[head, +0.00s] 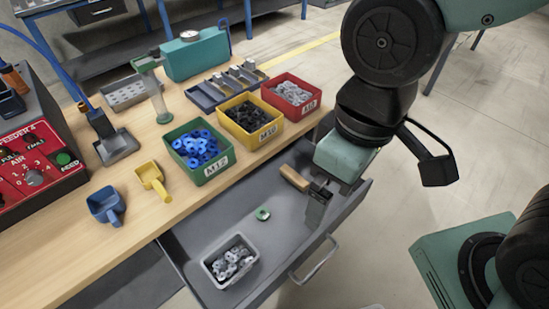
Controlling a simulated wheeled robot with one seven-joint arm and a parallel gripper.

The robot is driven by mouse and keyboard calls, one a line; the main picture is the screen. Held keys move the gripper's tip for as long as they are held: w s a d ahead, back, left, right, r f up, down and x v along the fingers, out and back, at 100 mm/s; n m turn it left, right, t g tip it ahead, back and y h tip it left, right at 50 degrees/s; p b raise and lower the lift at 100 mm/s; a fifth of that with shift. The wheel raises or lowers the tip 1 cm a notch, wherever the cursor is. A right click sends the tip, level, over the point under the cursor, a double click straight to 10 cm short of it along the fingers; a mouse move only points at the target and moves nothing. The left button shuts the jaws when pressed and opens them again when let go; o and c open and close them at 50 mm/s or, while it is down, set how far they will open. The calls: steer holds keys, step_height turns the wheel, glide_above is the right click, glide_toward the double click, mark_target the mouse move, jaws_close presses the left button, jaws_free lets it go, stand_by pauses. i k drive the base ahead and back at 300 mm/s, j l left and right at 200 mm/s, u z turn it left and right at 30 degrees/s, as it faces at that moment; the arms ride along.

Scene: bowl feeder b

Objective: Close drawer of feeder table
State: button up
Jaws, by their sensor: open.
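The feeder table's drawer (228,247) is grey and stands pulled out from under the wooden table top (140,212). Its bar handle (315,260) is on the front face, toward the lower right. My gripper (318,198) points down over the right part of the drawer, at the inner side of the front. It is apart from the handle. Its fingertips are small here and partly hidden by the hand. A wooden-handled tool (294,178) is beside the fingers; whether they touch it I cannot tell.
In the drawer are a grey bin of metal parts (232,262) and a green ring (262,214). Green (201,151), yellow (250,121) and red (291,96) bins stand near the table edge above the drawer. Open floor (430,160) is to the right.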

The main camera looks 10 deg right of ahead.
mark_target(284, 242)
steer(key=j, duration=0.45)
steer(key=k+j+z, duration=0.15)
steer(key=k+z, duration=0.2)
steer(key=k+j+z, duration=0.1)
steer(key=k+z, duration=0.25)
steer(key=i, duration=0.1)
